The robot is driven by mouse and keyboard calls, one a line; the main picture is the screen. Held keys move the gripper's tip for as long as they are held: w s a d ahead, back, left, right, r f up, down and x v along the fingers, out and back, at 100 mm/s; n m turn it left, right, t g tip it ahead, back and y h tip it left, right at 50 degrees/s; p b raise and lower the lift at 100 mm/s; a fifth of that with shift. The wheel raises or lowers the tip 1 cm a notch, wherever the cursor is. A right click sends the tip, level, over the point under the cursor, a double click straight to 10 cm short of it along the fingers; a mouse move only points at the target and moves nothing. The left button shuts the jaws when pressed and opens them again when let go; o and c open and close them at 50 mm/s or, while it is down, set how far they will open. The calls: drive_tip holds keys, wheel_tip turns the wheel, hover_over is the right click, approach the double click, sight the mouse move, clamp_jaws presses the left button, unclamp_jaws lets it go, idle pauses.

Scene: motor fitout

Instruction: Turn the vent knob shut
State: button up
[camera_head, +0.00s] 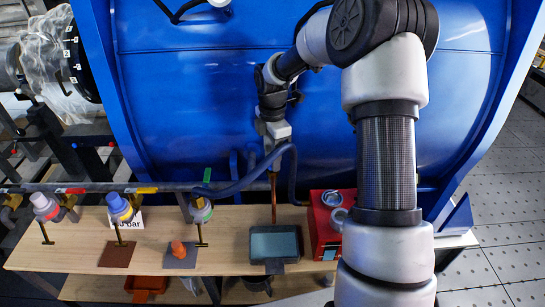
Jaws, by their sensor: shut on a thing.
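My gripper (273,158) points down in front of the big blue drum, just above the horizontal grey pipe. It is shut at the top end of a thin copper-coloured upright (274,200), where the vent knob appears to be. The fingers and the dark blue hose hide the knob, so its turn angle cannot be told. The upright runs down towards a dark tray (275,267) with a grey-green face on the wooden bench.
Valves with a pale cap (42,202), a blue cap (118,204) and a grey cap (201,211) line the pipe (160,188) at left. An orange cone (178,249) stands on the bench (221,222). A red box (322,236) is at right. The dark blue hose (245,182) loops beside my gripper.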

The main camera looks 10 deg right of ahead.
drive_tip(key=m, duration=0.7)
drive_tip(key=shift+b, duration=0.3)
drive_tip(key=m, duration=0.6)
drive_tip(key=shift+m+b, duration=0.3)
drive_tip(key=shift+b, duration=0.1)
drive_tip(key=m, duration=0.4)
drive_tip(key=shift+r, duration=0.1)
drive_tip(key=shift+m, duration=2.5)
drive_tip(key=o, duration=1)
drive_tip(key=shift+o, duration=0.2)
